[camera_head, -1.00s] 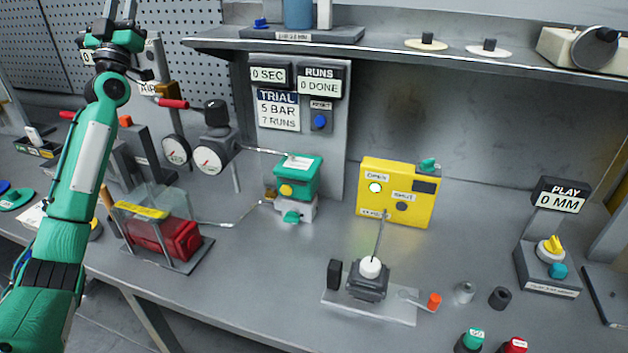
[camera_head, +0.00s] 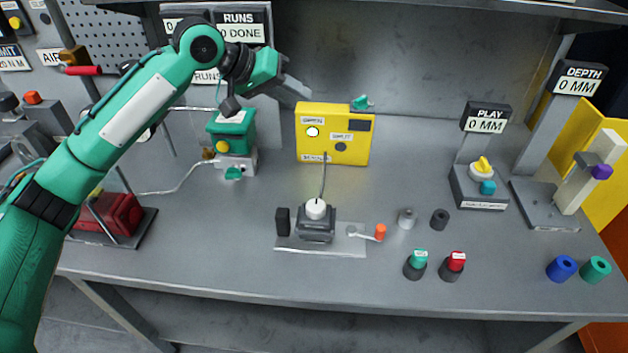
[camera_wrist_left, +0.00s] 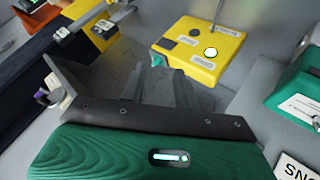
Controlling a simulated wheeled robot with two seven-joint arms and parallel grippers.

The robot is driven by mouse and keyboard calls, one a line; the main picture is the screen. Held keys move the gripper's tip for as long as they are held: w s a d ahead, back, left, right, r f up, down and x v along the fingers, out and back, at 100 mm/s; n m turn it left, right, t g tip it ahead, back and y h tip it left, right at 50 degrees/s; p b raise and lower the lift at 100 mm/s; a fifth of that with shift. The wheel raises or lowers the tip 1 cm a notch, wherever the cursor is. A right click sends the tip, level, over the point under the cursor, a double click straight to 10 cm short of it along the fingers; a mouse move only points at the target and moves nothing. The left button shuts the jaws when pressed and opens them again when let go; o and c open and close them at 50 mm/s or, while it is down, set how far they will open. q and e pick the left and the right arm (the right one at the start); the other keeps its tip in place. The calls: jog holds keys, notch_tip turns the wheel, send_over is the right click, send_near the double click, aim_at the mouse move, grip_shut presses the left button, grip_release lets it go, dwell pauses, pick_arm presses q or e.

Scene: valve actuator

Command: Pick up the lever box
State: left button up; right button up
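I take the lever box to be the small dark grey box (camera_head: 317,228) with a white round cap, on a light plate (camera_head: 350,246) at the bench's middle front. A short lever with an orange end (camera_head: 380,232) sticks out to its right, and a thin cable runs up to the yellow box (camera_head: 334,133). My left gripper (camera_head: 298,87) is in the air above and behind it, near the top left of the yellow box. Nothing shows held. Its fingers (camera_wrist_left: 170,95) are hard to separate. My right gripper is not in view.
A green-and-white valve unit (camera_head: 231,140) stands left of the yellow box. Grey pegs, green and red capped pieces (camera_head: 417,264) and blue and green rings (camera_head: 562,268) lie to the right. The PLAY stand (camera_head: 480,187) is behind them.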

pick_arm(q)
jog(key=s+d+f+n+g+y, duration=0.1)
jog(key=s+f+g+y, duration=0.25)
jog(key=s+f, duration=0.35)
jog(key=n+g+y, duration=0.2)
jog(key=y, duration=0.3)
send_over(282, 210)
notch_tip(282, 210, down, 3)
jog(key=shift+t, duration=0.25)
notch_tip(282, 210, down, 12)
jog(key=shift+r, duration=0.1)
grip_shut()
